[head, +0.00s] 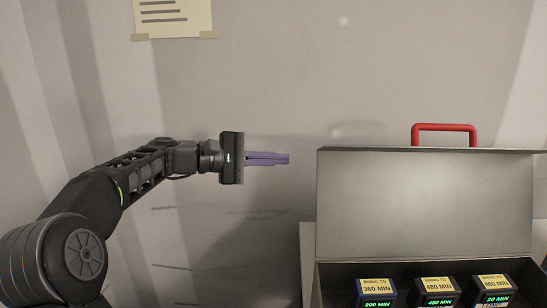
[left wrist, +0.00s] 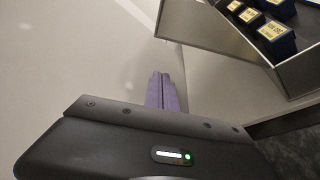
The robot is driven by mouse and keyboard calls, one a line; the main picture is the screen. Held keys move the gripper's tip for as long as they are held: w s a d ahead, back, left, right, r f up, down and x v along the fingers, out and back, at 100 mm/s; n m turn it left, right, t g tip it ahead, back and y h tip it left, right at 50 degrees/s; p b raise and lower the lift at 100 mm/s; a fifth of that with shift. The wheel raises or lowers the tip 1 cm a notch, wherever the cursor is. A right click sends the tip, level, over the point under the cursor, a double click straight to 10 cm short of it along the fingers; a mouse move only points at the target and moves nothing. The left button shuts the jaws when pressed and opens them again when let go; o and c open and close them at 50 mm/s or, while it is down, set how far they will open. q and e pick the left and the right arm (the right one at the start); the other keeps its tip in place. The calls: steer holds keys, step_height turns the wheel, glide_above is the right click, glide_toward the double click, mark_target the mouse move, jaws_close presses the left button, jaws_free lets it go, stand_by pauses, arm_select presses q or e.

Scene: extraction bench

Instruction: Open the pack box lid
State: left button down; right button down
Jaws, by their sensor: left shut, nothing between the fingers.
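The pack box (head: 345,287) stands at the lower right of the head view. Its grey lid (head: 425,205) is raised and stands upright at the back of the box. A red handle (head: 444,128) shows above the lid's top edge. My left gripper (head: 288,159) is shut and empty, its purple fingers pointing right. In the picture its fingertips lie a little left of the lid's left edge, apart from it. In the left wrist view the purple fingers (left wrist: 162,92) are together, and the lid (left wrist: 215,30) and open box show at upper right. My right gripper is not in view.
Inside the box are three dark blocks with yellow labels and green displays: a left one (head: 377,290), a middle one (head: 437,289) and a right one (head: 494,289). The box stands on a pale surface (head: 307,250). A paper notice (head: 173,18) hangs on the wall.

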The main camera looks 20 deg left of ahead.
arm_select(q)
steer(key=w+d+p, duration=0.1)
steer(key=d+p, duration=0.1)
steer(key=d, duration=0.5)
steer(key=shift+w+r+p, duration=0.2)
steer(key=shift+r+p, duration=0.15)
